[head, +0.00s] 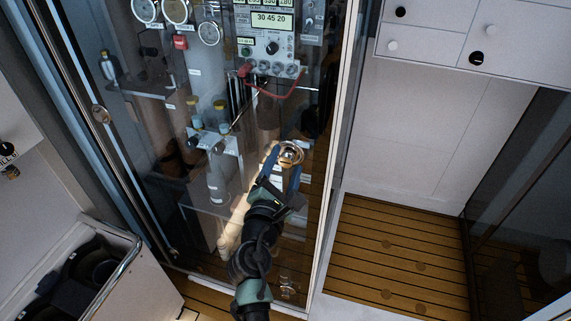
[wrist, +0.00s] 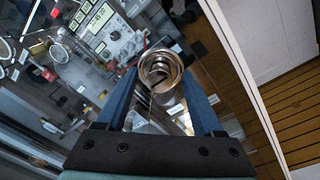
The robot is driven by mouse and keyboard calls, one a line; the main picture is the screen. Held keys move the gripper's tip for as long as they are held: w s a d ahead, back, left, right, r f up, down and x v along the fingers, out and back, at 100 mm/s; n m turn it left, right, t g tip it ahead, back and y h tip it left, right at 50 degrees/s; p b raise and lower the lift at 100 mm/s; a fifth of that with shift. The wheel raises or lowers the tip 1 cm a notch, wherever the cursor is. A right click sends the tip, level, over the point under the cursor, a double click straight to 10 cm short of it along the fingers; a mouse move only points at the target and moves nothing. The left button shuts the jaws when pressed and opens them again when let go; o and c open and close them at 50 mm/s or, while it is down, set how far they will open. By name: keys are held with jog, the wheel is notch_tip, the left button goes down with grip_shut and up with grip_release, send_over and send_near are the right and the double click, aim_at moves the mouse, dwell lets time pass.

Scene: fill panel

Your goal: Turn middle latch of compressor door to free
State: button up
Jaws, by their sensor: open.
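The compressor door (head: 322,180) is a tall glass panel with a pale metal edge. The middle latch (head: 290,154) is a round, shiny metal fitting near that edge. In the wrist view the latch (wrist: 160,70) faces the camera as a ring with a metal body behind it. My gripper (head: 284,164) is open, its blue fingers pointing up at the latch. In the wrist view my gripper (wrist: 159,76) has one finger on each side of the latch; I cannot tell whether either touches it. The fingers partly hide the latch's surroundings.
Behind the glass are gauges (head: 176,10), a control panel (head: 270,32) and a red hose (head: 277,94). Another metal fitting (head: 287,284) sits low on the door. A long handrail (head: 101,114) runs at the left. The slatted wooden floor (head: 400,260) at the right is clear.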

jog(key=shift+w, duration=0.2)
grip_shut()
dwell(0.3)
